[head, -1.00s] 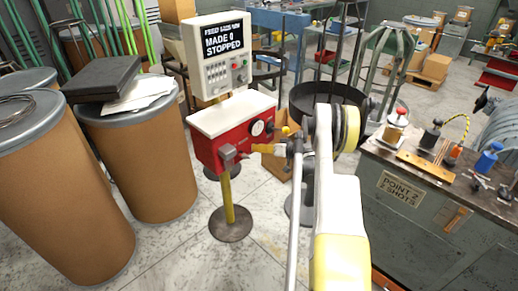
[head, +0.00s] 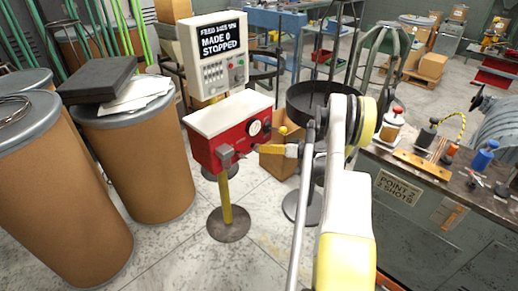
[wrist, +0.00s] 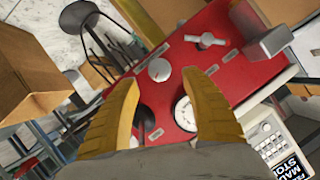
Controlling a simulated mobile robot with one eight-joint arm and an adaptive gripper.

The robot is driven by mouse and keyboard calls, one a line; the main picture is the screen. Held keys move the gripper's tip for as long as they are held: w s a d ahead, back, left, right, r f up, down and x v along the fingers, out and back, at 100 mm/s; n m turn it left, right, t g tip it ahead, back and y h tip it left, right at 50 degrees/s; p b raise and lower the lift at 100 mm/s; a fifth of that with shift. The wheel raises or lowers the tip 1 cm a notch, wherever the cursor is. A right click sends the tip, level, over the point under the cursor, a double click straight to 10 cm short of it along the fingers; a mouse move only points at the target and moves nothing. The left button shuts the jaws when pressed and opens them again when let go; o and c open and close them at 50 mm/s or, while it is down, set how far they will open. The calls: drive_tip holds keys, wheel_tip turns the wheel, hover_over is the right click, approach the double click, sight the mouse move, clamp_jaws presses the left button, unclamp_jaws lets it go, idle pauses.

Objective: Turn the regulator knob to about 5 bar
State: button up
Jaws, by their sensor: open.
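The red box with a white top (head: 226,113) stands on a yellow post. Its front carries a round white gauge (head: 254,128), which also shows in the wrist view (wrist: 185,113). A small round grey knob (wrist: 159,70) with a dark mark sits on the red face, between my fingertips in the picture. I take it for the regulator knob; its label is unreadable. A black round part (wrist: 142,117) beside the gauge is partly behind my left finger. My yellow gripper (head: 260,149) is open and empty in front of the face. The gauge's reading is too small to tell.
A pale lever handle (wrist: 205,40) and a grey block (wrist: 270,40) also project from the red face. The display panel (head: 215,50) reads "STOPPED". Brown drums (head: 140,160) stand left, a dark round pan (head: 315,98) right, and a cluttered bench (head: 440,180) farther right.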

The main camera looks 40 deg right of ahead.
drive_tip(key=v, duration=0.5)
drive_tip(key=shift+s+r, duration=0.1)
drive_tip(key=shift+s, duration=0.25)
drive_tip(key=w+a+r+g, duration=0.1)
drive_tip(key=a+r+g, duration=0.2)
drive_tip(key=a+r, duration=0.8)
drive_tip(key=w+a+r+g, duration=0.15)
drive_tip(key=a+r, duration=0.45)
drive_tip(key=a, duration=0.9)
drive_tip(key=s+a+r+n+g+h, duration=0.2)
drive_tip(key=s+a+r, duration=0.3)
drive_tip(key=s+a, duration=0.7)
drive_tip(key=s+a+h, duration=0.1)
drive_tip(key=s+a, duration=0.1)
drive_tip(key=s, duration=0.3)
drive_tip(key=s+a+n, duration=0.1)
drive_tip(key=s+a, duration=0.2)
drive_tip(key=s, duration=0.3)
drive_tip(key=shift+a+f+h, duration=0.35)
drive_tip(key=shift+f+h, duration=0.05)
drive_tip(key=shift+f, duration=0.05)
